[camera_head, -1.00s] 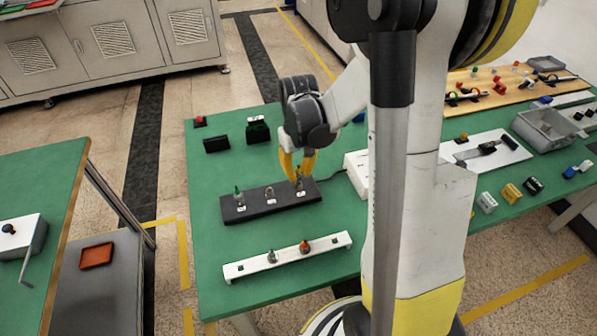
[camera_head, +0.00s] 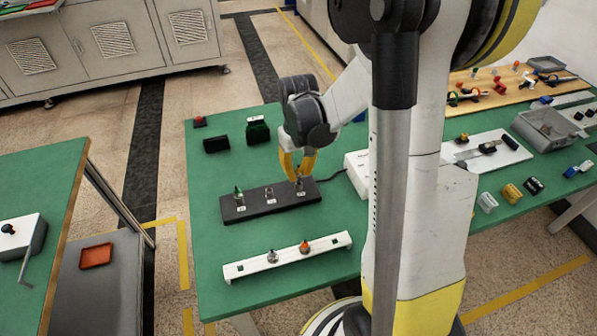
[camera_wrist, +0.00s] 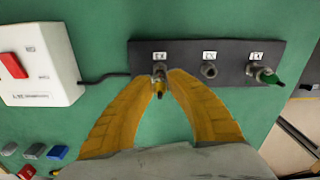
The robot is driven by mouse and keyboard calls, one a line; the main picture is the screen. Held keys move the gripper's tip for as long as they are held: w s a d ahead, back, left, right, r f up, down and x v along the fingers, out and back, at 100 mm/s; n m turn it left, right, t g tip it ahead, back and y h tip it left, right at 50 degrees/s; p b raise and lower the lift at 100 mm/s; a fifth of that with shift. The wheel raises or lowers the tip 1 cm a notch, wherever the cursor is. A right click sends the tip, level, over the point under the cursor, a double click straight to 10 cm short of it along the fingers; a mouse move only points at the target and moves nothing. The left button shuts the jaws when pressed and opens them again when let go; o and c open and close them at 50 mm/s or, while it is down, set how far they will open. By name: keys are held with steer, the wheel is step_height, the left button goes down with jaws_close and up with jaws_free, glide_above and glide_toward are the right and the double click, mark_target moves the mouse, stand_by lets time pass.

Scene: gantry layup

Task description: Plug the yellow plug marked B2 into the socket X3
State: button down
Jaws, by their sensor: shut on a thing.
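The black socket strip (camera_head: 255,208) lies on the green table, with three labelled sockets in a row. My gripper (camera_head: 299,178) is over its right end in the head view. In the wrist view my gripper (camera_wrist: 163,82) has its yellow fingers closed on the yellow plug (camera_wrist: 160,88) at the leftmost socket (camera_wrist: 159,68). That socket's label is upside down and seems to read X3. The plug is in line with the socket and looks to be at its mouth; how deep it sits I cannot tell. The plug's B2 mark is not readable. The middle socket (camera_wrist: 209,71) is empty.
A green plug (camera_head: 239,195) stands in the strip's other end socket. A white rack (camera_head: 288,258) in front holds a grey plug (camera_head: 272,256) and an orange plug (camera_head: 305,246). A white box with a red switch (camera_wrist: 14,65) joins the strip by a black cable.

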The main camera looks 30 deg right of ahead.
steer(key=shift+f+b, duration=1.05)
steer(key=shift+f, duration=0.25)
steer(key=c, duration=1.3)
jaws_free()
steer(key=shift+o, duration=0.2)
steer(key=shift+r, duration=0.1)
step_height(320, 180, up, 12)
steer(key=s+a+r+t, duration=0.2)
steer(key=s+a+t, duration=0.1)
steer(key=s+a, duration=0.2)
steer(key=s+a+r+n+t, duration=0.1)
steer(key=s+a+t, duration=0.3)
steer(key=a, duration=0.4)
steer(key=shift+s+a+r, duration=0.25)
steer(key=shift+s+r, duration=0.3)
steer(key=shift+s, duration=0.35)
